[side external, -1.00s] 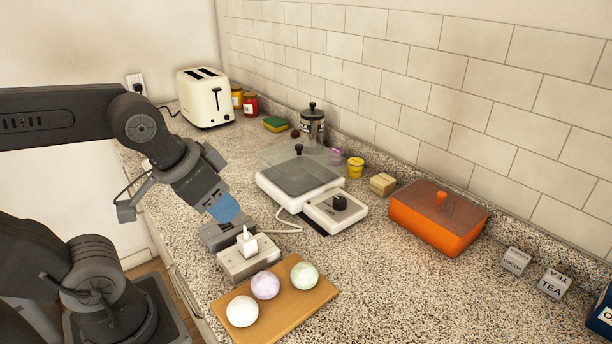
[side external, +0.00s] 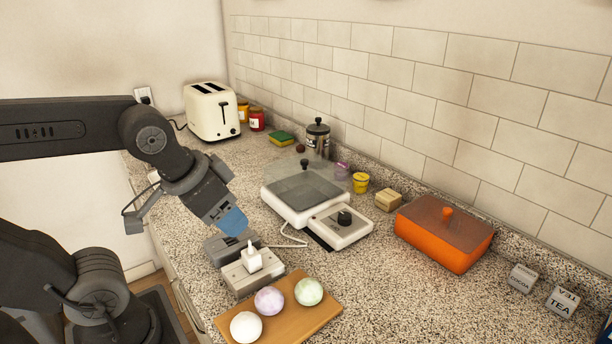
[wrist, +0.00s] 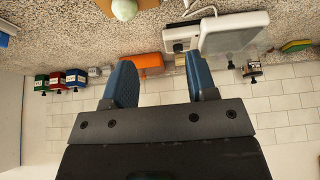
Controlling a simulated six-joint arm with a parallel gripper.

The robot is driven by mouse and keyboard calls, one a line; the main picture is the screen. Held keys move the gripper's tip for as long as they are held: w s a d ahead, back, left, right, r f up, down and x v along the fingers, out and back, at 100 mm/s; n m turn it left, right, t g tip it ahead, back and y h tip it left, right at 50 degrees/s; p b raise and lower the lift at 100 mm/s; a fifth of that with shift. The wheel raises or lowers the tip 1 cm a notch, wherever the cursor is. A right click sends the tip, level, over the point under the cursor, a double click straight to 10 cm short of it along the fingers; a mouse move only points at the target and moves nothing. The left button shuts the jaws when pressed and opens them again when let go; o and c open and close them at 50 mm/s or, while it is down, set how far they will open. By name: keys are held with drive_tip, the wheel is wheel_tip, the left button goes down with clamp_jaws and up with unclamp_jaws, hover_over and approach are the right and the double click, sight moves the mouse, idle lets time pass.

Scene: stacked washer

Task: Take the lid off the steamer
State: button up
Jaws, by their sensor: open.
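The steamer (side external: 291,210) is a white appliance on the counter with a black control knob (side external: 344,217) on its front part. A clear lid (side external: 298,172) with a small black knob (side external: 305,162) sits on it. In the wrist view the white steamer body (wrist: 235,32) is at the upper right, seen upside down, partly behind a finger. My gripper (side external: 233,222) is left of the steamer, above the power strip and apart from the lid. In the wrist view my gripper's (wrist: 161,80) two blue fingers are spread, with nothing held between them.
A power strip (side external: 240,278) with a white plug (side external: 251,258) lies below my gripper. A wooden board (side external: 318,317) holds three balls. An orange lidded box (side external: 440,245) stands right. A French press (side external: 318,140) and yellow cup (side external: 361,183) stand near the wall. A toaster (side external: 210,112) is at the back.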

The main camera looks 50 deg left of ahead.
drive_tip(key=w+a+r+n+g+y, duration=0.1)
drive_tip(key=w+a+r+n, duration=0.1)
drive_tip(key=w+r+n, duration=0.4)
drive_tip(key=n+g+y, duration=0.4)
drive_tip(key=n+g, duration=0.1)
drive_tip(key=n, duration=0.7)
hover_over(305, 160)
drive_tip(key=d, duration=0.6)
drive_tip(key=f, duration=0.1)
drive_tip(key=shift+h, duration=0.3)
drive_tip(key=x, duration=1.3)
drive_tip(key=shift+w+a+f, duration=0.1)
drive_tip(key=shift+a+f, duration=0.2)
drive_tip(key=shift+a, duration=0.1)
drive_tip(key=shift+c, duration=0.3)
clamp_jaws()
